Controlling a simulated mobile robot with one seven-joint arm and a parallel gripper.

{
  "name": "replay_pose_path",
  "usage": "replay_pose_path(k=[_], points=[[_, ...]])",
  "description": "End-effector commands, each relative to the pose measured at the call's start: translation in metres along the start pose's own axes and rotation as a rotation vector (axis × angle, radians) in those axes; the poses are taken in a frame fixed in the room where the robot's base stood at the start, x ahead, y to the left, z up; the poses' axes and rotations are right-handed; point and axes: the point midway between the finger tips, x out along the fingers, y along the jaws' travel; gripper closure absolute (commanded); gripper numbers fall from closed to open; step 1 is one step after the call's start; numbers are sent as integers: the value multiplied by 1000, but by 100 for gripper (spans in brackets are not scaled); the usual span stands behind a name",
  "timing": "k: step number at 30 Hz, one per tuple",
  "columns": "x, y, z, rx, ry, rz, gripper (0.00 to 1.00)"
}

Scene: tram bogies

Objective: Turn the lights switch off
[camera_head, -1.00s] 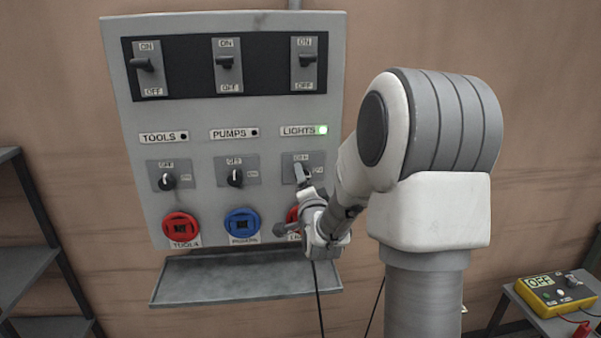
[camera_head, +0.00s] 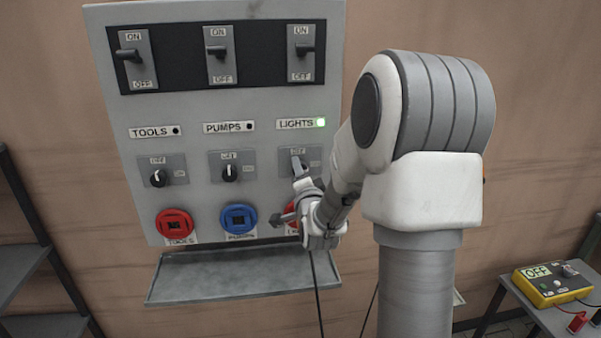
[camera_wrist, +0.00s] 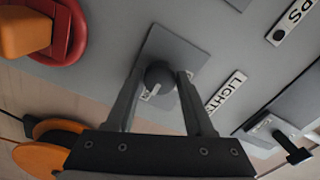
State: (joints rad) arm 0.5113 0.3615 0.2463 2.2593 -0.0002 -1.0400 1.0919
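The lights switch is a dark rotary knob on a grey plate (camera_head: 312,155), under the LIGHTS label (camera_head: 296,124) on the wall panel. The fingers are apart, one on each side of the knob. Whether they touch it is hard to tell. In the head view my gripper (camera_head: 301,178) hides most of the knob and part of the red socket (camera_head: 291,207) below.
The panel (camera_head: 110,100) also carries TOOLS (camera_head: 158,177) and PUMPS knobs (camera_head: 230,173), with unlit lamps, and a row of lever switches (camera_head: 217,50) above. A grey ledge (camera_head: 200,280) juts out below. A yellow meter box (camera_head: 548,287) stands at right, dark shelves (camera_head: 20,265) at left.

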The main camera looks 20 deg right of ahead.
Motion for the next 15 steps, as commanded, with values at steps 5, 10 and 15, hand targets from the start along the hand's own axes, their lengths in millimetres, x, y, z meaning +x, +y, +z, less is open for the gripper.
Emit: replay_pose_path(k=[5,10,15], points=[[0,0,0,0,0,0,81],[0,0,0,0,0,0,100],[0,1,0,-10,0,0,100]])
